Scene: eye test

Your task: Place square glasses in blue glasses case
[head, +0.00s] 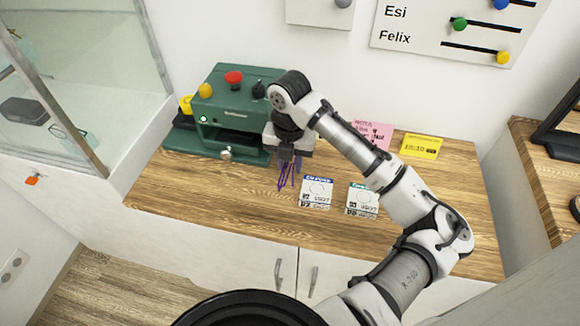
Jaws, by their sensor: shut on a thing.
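My gripper (290,158) is above the wooden counter, just right of the front of the green machine. It is shut on a pair of glasses with thin purple frames (286,177), which hang down from the fingers. The lens shape is too small to tell, so I cannot say whether they are square. A second pair with thin teal frames (70,135) is in the glass cabinet at left. A dark grey case-like box (27,111) lies near it. I see no clearly blue glasses case.
The green machine (228,92) with yellow, red and black knobs stands at the back left of the wooden counter (215,205). Two printed cards (317,188) (362,197) lie right of the glasses. Pink (377,132) and yellow (421,146) notes are behind. The front left counter is clear.

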